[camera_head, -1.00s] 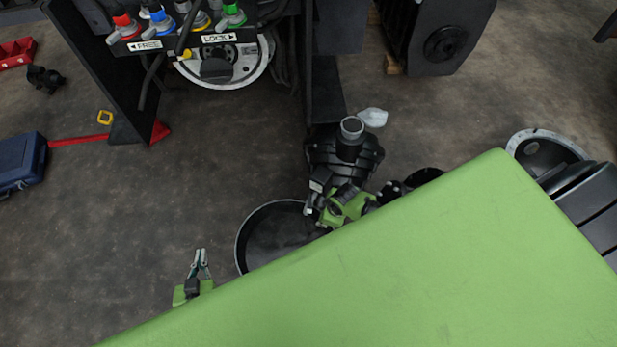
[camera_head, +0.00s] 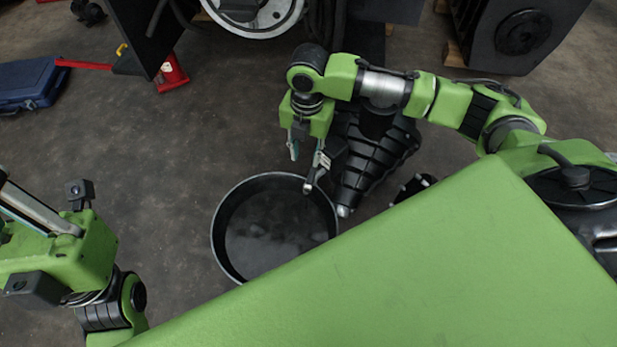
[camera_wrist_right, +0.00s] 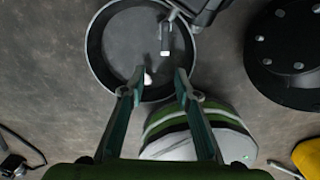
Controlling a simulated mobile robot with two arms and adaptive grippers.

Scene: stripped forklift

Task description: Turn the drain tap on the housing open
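The housing (camera_head: 372,160) is a black ribbed body right of centre in the head view, partly hidden by my right arm. A dark tap-like piece with a pale end (camera_head: 308,187) hangs at its left side, over the drain pan's edge. It also shows in the wrist view (camera_wrist_right: 165,38), above the fingertips. Which way its handle is set is too small to tell. My right gripper (camera_head: 305,157) is open, pointing down beside the tap; in the wrist view (camera_wrist_right: 159,72) nothing shows clamped between its fingers. My left gripper's body (camera_head: 65,250) is at the left; its fingertips are out of frame.
A round black drain pan (camera_head: 220,222) stands on the floor below the tap. A blue case (camera_head: 30,85) and red stand (camera_head: 172,75) lie at upper left. A dark upright panel (camera_head: 140,35) and a black block (camera_head: 520,40) stand behind. Floor left of the pan is clear.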

